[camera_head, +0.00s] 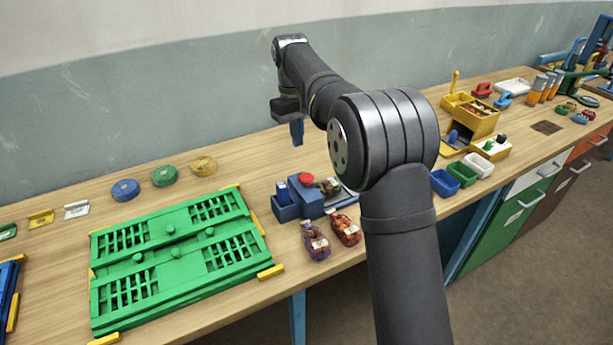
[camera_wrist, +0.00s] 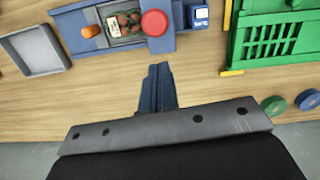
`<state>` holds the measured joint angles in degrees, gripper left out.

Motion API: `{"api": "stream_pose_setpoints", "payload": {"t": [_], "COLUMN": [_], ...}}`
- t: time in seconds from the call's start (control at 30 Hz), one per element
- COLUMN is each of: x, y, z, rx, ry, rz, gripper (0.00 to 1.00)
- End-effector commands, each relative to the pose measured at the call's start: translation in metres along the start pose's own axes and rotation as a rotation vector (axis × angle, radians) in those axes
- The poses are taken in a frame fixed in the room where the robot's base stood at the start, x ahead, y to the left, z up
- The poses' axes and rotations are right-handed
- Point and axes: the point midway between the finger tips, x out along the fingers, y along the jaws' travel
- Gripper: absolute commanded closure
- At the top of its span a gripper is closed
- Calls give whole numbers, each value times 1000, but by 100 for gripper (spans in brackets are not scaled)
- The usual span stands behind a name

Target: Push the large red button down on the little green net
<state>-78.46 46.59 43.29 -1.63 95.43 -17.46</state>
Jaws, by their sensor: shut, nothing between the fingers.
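The large red button (camera_head: 307,178) tops a blue sewing device (camera_head: 311,200) near the front of the bench. In the wrist view the round button (camera_wrist: 155,23) is at the top centre. The little green net (camera_head: 328,186) lies on the device beside the button; the wrist view shows the net (camera_wrist: 123,21) with dark reddish contents and a white label. My gripper (camera_head: 297,142) hangs above the bench, behind and above the device, apart from button and net. Its blue fingers (camera_wrist: 158,72) are shut and empty, pointing towards the button in the wrist view.
A purple net (camera_head: 316,241) and a red net (camera_head: 346,229) lie in front of the device. Bare bench lies behind the device.

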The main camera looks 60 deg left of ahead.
Motion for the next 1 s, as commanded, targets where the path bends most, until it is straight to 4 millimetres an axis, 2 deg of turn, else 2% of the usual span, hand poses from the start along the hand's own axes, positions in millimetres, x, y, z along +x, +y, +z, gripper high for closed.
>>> {"api": "stream_pose_setpoints", "payload": {"t": [0.03,0.2,0.4,0.63,1.0], "x": [-13,-50,-78,-92,-94], "y": [0,0,0,0,0], "z": [-1,-1,-1,0,0], "rx": [0,0,0,0,0], "ry": [4,4,2,1,0], "rz": [1,1,1,0,0], "gripper": [100,100,100,100,100]}}
